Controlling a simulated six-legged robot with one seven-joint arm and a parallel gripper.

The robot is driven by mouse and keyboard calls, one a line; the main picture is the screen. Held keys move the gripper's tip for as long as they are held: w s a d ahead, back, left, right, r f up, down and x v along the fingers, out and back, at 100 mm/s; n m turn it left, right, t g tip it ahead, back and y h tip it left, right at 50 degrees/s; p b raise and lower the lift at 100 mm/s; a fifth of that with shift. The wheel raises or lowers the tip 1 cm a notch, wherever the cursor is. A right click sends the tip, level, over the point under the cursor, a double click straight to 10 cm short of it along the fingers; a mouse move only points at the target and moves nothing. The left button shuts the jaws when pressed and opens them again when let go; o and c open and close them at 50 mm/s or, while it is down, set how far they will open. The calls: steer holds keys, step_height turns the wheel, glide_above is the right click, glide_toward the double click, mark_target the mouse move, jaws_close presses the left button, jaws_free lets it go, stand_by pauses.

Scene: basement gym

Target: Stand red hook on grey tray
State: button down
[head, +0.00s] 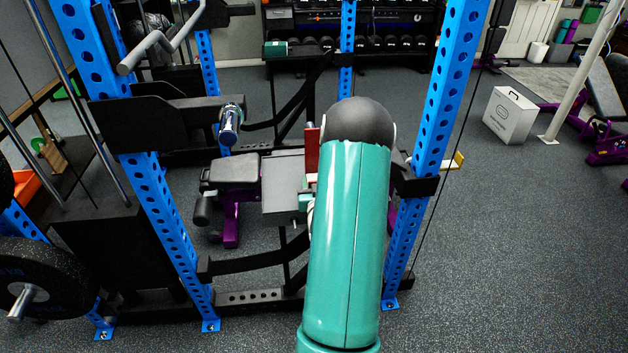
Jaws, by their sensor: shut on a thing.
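The red hook (312,150) shows as an upright red strip just left of my arm's dark round joint. The rest of it is hidden behind my arm. The grey tray (283,186) is a flat grey surface left of my arm, beside the padded bench. My gripper (305,201) is mostly hidden behind my teal arm; only a small teal part shows at the tray's right edge. It is shut on the red hook. I cannot tell whether the hook touches the tray.
Blue rack posts (440,95) stand on both sides, with black straps and crossbars between them. A black padded bench (232,170) is left of the tray. A weight plate (40,275) is at lower left. A white box (510,115) stands at right; the floor in front of it is clear.

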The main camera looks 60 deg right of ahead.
steer(key=c, duration=0.8)
jaws_free()
steer(key=shift+f, duration=0.1)
steer(key=shift+c, duration=0.2)
